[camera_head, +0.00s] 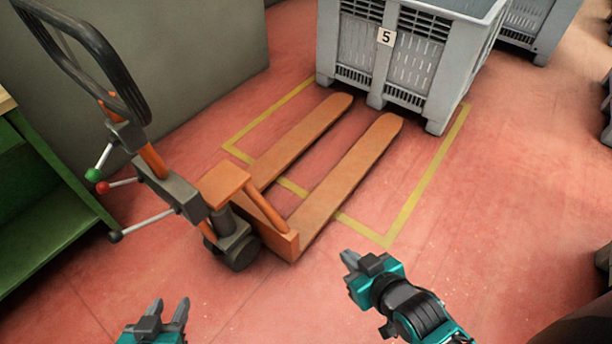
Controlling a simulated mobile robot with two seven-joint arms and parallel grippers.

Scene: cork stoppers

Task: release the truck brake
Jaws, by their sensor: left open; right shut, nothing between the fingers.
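An orange pallet truck (268,226) stands left of centre, its two forks (348,172) pointing away toward a grey crate. Its dark loop handle (98,62) leans up to the left. On its tiller are a lever with a green knob (93,175), a lever with a red knob (103,188) and a lower lever with a black knob (115,237). Which one is the brake cannot be told. My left gripper (168,312) is open and empty at the bottom edge, apart from the truck. My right gripper (350,260) is shut and empty, in front of the truck and to its right.
Yellow lines (412,208) mark a bay on the red floor (480,240). A green bench (40,205) stands at left and a grey block (200,60) behind the handle.

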